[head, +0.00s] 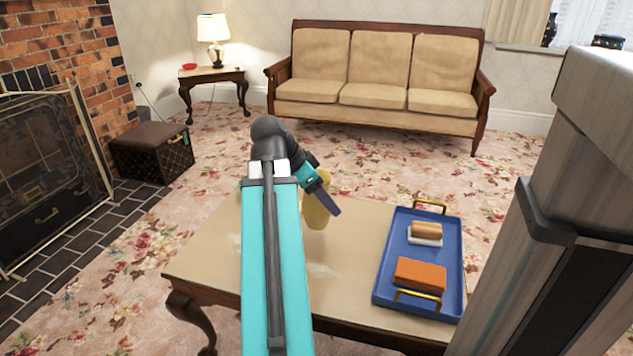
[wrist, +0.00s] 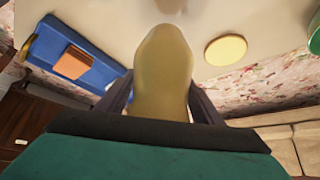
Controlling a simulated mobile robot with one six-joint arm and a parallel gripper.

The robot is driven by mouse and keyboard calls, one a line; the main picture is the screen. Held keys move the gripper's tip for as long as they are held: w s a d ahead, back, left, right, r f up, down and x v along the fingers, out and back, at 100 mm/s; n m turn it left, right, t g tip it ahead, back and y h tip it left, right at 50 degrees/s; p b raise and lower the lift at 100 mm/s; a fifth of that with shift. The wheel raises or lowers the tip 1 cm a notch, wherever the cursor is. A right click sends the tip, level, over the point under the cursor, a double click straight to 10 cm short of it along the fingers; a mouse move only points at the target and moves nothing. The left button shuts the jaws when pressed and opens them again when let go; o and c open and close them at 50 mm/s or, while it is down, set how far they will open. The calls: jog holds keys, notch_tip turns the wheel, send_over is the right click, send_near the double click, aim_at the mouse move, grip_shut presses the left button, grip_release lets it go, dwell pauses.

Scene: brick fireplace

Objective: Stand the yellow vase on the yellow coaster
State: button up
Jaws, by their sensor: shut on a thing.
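The yellow vase (head: 314,214) is held in my gripper (head: 325,194) over the table, partly behind the fingers in the head view. In the wrist view the vase (wrist: 163,70) fills the middle, between the two dark fingers of my gripper (wrist: 162,100). The gripper is shut on it. The yellow coaster (wrist: 226,49) is a flat round disc on the table, right of the vase in the wrist view and apart from it. I cannot see the coaster in the head view, where my arm covers part of the table. The gap under the vase is hard to judge.
A blue tray (head: 383,290) with gold handles stands on the table (head: 205,262) at right, carrying an orange block (head: 420,273) and a tan roll (head: 426,230) on a white dish. A green thing (wrist: 314,38) shows at the wrist view's right edge. A sofa (head: 375,80) stands behind.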

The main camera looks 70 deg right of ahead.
jog(key=shift+w+d+r+p, duration=0.15)
jog(key=shift+d+p, duration=0.3)
jog(key=shift+p, duration=1.95)
jog(key=shift+w+d+r+p, duration=0.15)
jog(key=shift+d+p, duration=0.25)
jog(key=shift+p, duration=1.95)
jog(key=p, duration=0.7)
jog(key=shift+w+f+p, duration=0.15)
jog(key=shift+f+p, duration=0.1)
jog(key=shift+p, duration=0.15)
jog(key=w+d+b, duration=0.1)
jog(key=w+d, duration=0.1)
jog(key=d, duration=0.4)
jog(key=w+d+f+b, duration=0.1)
jog(key=w+d, duration=0.2)
jog(key=d, duration=0.3)
jog(key=shift+w+d+f, duration=0.15)
jog(key=shift+w+f, duration=0.15)
jog(key=shift+f+b, duration=0.7)
jog(key=shift+f, duration=1.05)
jog(key=shift+f, duration=0.1)
jog(key=o, duration=1.3)
